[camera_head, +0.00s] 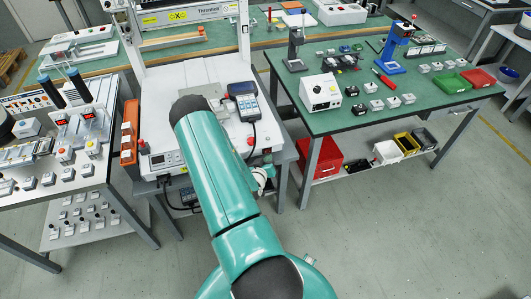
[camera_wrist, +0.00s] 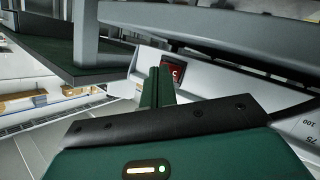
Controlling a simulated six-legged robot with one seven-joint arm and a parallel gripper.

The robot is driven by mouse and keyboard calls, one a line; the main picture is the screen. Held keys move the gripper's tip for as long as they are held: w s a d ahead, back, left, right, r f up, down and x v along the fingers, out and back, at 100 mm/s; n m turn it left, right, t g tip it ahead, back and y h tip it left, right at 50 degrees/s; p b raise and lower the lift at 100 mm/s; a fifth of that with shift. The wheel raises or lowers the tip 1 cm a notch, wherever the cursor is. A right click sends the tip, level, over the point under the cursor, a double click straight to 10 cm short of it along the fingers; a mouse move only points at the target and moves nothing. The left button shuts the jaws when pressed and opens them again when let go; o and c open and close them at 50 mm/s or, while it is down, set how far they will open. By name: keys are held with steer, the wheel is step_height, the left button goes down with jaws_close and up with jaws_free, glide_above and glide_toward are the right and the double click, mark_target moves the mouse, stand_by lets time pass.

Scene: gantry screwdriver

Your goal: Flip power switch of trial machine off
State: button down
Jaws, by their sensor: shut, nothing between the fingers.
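The gantry screwdriver machine (camera_head: 200,72), white with a tall frame, stands in the middle of the head view. My teal arm covers part of its front. In the wrist view a red rocker switch (camera_wrist: 178,73) with a white mark sits in a dark recess on a pale grey panel. My gripper (camera_wrist: 160,72) is shut and empty, its green fingers pointing at the panel. The fingertips are just left of the switch and overlap its left edge in the picture. I cannot tell whether they touch it. In the head view my gripper is hidden.
A handheld control pendant (camera_head: 243,100) sits at the machine's right side, its cable hanging down. A green workbench (camera_head: 330,122) with tools and small boxes stands to the right. A table (camera_head: 85,183) with several small switch units stands left. The floor in front is clear.

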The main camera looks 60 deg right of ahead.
steer(key=s+a, duration=0.1)
steer(key=s, duration=0.1)
steer(key=s+a, duration=0.2)
stand_by(0.6)
stand_by(0.4)
